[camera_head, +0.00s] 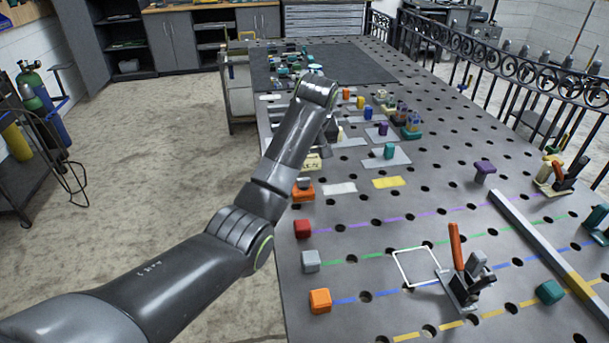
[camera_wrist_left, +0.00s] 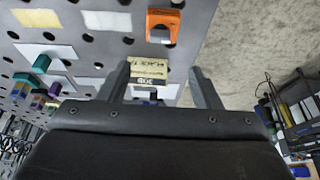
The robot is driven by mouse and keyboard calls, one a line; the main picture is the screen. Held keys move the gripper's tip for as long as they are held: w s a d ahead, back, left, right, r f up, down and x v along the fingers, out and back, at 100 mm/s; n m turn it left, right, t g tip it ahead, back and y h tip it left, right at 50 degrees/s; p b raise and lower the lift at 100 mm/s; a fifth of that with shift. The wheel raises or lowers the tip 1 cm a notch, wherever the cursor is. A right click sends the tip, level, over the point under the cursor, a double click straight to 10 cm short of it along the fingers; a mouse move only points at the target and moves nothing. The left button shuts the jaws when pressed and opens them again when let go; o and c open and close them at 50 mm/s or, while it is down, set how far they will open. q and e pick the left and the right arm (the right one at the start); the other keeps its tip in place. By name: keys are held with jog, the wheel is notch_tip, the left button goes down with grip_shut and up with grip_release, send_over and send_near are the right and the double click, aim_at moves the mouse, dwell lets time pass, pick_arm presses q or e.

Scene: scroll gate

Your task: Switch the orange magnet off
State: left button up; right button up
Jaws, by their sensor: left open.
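An orange magnet (camera_head: 303,194) with a grey top part sits near the left edge of the perforated metal table, just below a small pale label block. In the left wrist view the orange magnet (camera_wrist_left: 153,18) lies at the top, beyond the fingers, apart from them. Its switch position cannot be told. My left gripper (camera_wrist_left: 160,68) is open, with nothing clasped; a lettered beige block (camera_wrist_left: 148,70) shows between its fingers, and I cannot tell whether they touch it. In the head view my left arm mostly hides the gripper. My right gripper is not in view.
Red (camera_head: 302,229), grey (camera_head: 311,261) and orange (camera_head: 320,301) blocks line the left table edge. A toggle clamp with an orange handle (camera_head: 455,247) stands at front. A long grey bar (camera_head: 540,247) lies at right. Small coloured parts fill the middle.

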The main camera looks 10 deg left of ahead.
aim_at(304, 179)
pick_arm(q)
jog(key=x, duration=1.2)
jog(key=shift+r, duration=0.1)
jog(key=shift+w+a+f, duration=0.1)
jog(key=shift+w+f, duration=0.2)
jog(key=shift+f, duration=0.35)
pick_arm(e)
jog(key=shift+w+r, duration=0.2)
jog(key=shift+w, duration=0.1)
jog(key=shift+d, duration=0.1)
pick_arm(q)
jog(key=c, duration=1)
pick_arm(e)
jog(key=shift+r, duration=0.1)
